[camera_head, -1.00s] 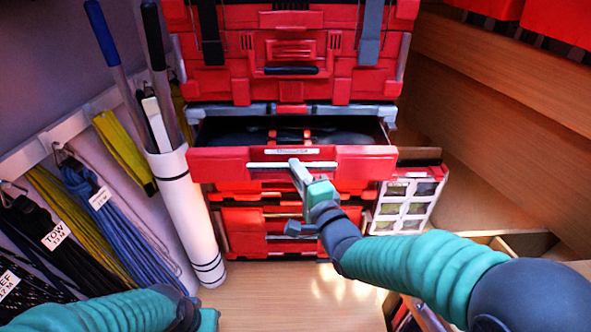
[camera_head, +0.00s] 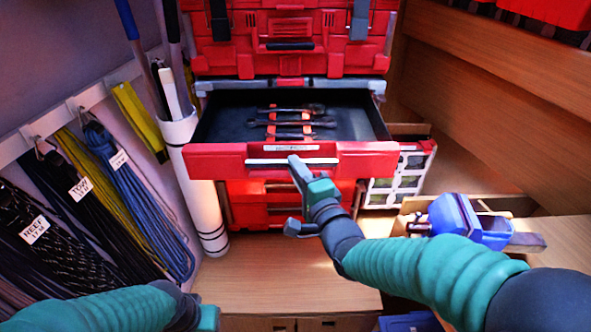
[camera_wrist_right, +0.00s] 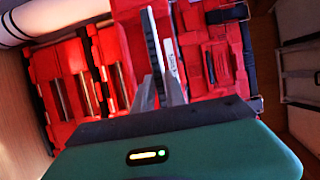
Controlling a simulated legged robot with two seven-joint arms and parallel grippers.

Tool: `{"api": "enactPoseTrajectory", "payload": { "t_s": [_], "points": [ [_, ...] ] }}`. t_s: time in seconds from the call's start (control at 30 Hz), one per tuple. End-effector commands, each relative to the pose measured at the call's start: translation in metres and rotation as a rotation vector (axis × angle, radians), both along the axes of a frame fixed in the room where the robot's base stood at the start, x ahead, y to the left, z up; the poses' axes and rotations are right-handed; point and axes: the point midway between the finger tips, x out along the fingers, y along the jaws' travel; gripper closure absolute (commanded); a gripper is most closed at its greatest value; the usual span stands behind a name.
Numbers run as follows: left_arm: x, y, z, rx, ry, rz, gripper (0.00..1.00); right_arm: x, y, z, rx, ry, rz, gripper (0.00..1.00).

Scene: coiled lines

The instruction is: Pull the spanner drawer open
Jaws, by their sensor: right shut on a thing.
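The spanner drawer (camera_head: 218,165) stands open in the red tool chest, its dark tray showing. Several metal spanners (camera_head: 320,123) lie in it on a red-orange holder. A pale bar handle (camera_head: 325,161) runs across the drawer front under a small label. My right gripper (camera_head: 296,163) is shut on this handle, near its middle. In the right wrist view its fingers (camera_wrist_right: 157,60) are close together against red drawer parts; the handle is hard to make out there. My left arm comes in at the lower left; only the teal body of its gripper (camera_head: 208,317) shows, its fingers hidden.
Red cases (camera_head: 290,35) are stacked above the drawer, closed drawers (camera_head: 270,205) below. A white tube (camera_head: 203,190) stands left, beside hanging coiled lines (camera_head: 125,195). A blue vise-like tool (camera_head: 465,220) and a clear-fronted organiser (camera_head: 400,178) are right. Bare wooden floor (camera_head: 260,275) lies in front.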

Motion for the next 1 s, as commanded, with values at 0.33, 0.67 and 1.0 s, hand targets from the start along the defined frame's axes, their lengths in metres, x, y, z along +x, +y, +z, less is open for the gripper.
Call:
{"api": "enactPoseTrajectory", "payload": {
  "t_s": [0.33,0.67,1.0],
  "points": [
    [0.0,0.0,0.0,0.0,0.0,0.0,0.64,-0.002,0.003,0.0,0.0,0.0,0.008,0.63],
    [0.0,0.0,0.0,0.0,0.0,0.0,0.64,-0.003,-0.004,0.0,0.004,-0.001,0.002,0.62],
    [0.0,0.0,-0.003,0.0,0.0,0.0,0.64,-0.074,-0.028,0.001,-0.003,-0.002,0.002,0.62]
  ]
}}
